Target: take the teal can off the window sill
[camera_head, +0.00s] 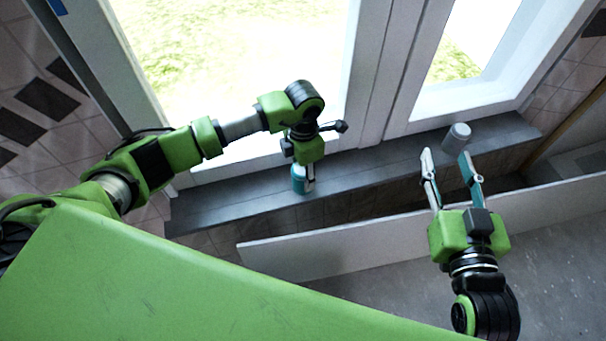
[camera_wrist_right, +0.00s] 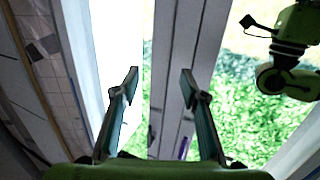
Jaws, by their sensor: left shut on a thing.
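The teal can (camera_head: 298,184) stands on the dark window sill (camera_head: 240,205), below the left window pane. My left gripper (camera_head: 307,184) reaches down to it from above and is shut on it, with a finger along the can's right side. The gripper covers part of the can. My right gripper (camera_head: 452,152) is open and empty, in front of the sill at the right. Its spread fingers also show in the right wrist view (camera_wrist_right: 160,90), pointing at the window frame.
A grey can (camera_head: 456,137) stands on the sill at the right, just beyond my right gripper's fingers. A long pale panel (camera_head: 340,255) runs along in front of the sill, with a dark gap between. White window frames (camera_head: 385,75) rise behind the sill.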

